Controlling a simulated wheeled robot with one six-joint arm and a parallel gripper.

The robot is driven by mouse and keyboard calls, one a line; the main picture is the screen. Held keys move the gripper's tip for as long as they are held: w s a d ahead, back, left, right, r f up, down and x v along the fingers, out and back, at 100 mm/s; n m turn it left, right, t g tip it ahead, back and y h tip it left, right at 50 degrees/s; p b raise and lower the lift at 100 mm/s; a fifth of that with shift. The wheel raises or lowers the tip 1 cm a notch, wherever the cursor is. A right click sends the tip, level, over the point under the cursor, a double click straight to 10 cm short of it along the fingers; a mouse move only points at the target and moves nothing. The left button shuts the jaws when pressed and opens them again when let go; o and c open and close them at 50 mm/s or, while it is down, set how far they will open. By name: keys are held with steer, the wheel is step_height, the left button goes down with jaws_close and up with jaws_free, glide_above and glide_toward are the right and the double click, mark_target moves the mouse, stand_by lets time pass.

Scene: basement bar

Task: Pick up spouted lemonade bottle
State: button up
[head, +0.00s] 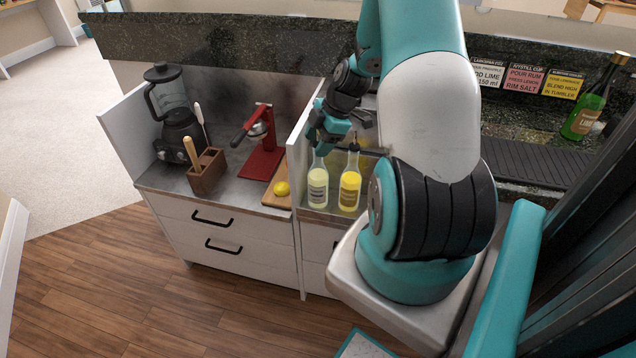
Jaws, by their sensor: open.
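Two clear bottles stand upright side by side on the metal counter. The right bottle (350,188) holds deeper yellow liquid and has a dark pour spout. The labels are too small to read, so I cannot tell which is the lemonade. My gripper (322,146) is open and points down at the neck of the left bottle. I cannot tell whether its fingers are around the neck or touching it.
A white divider (299,185) stands just left of the bottles. Beyond it are a lemon (281,188) on a wooden board, a red press (262,150), a utensil box (206,172) and a blender (175,115). A green bottle (592,100) stands at the right on the ledge.

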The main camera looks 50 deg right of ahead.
jaws_close()
stand_by(0.3)
